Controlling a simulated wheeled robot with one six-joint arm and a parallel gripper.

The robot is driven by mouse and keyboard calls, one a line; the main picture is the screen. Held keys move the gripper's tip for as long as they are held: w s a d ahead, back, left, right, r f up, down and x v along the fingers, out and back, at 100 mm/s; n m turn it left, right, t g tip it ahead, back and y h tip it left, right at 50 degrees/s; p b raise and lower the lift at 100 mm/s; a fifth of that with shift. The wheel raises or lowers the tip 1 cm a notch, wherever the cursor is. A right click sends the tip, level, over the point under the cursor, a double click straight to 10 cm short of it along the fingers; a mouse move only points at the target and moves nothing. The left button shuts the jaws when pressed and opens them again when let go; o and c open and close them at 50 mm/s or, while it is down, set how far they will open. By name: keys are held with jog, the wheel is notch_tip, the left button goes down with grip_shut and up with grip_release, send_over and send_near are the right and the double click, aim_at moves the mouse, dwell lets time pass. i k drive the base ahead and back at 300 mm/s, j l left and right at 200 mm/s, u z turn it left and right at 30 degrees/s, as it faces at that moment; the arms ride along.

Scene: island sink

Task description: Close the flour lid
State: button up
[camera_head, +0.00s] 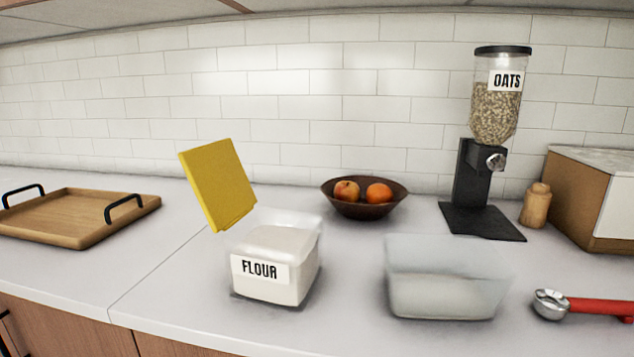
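A clear flour container (303,276) stands on the white counter left of the middle. It bears a "FLOUR" label on its front and holds white flour. Its yellow lid (218,184) stands open, tilted up and leaning out over the container's left side. The lid's lower edge is near the container's upper left rim. The hinge itself is not clear to see. My gripper is not in view.
A clear empty-looking tub (447,290) stands right of the flour. A red-handled scoop (590,306) lies at the right edge. Behind are a fruit bowl (364,205), an oats dispenser (474,190) and a small wooden jar (536,206). A wooden tray (75,212) lies left.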

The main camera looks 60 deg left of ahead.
aim_at(216, 174)
jog(key=k+j+u, duration=0.15)
jog(key=u, duration=0.2)
jog(key=k+j+u, duration=0.1)
jog(key=u, duration=0.25)
jog(key=k+j+u, duration=0.1)
jog(key=j, duration=0.25)
jog(key=k+j, duration=0.15)
jog(key=j, duration=0.25)
jog(key=k+j+u, duration=0.15)
jog(key=j, duration=0.2)
jog(key=k+j+u, duration=0.1)
jog(key=j, duration=0.65)
jog(key=k+u, duration=0.05)
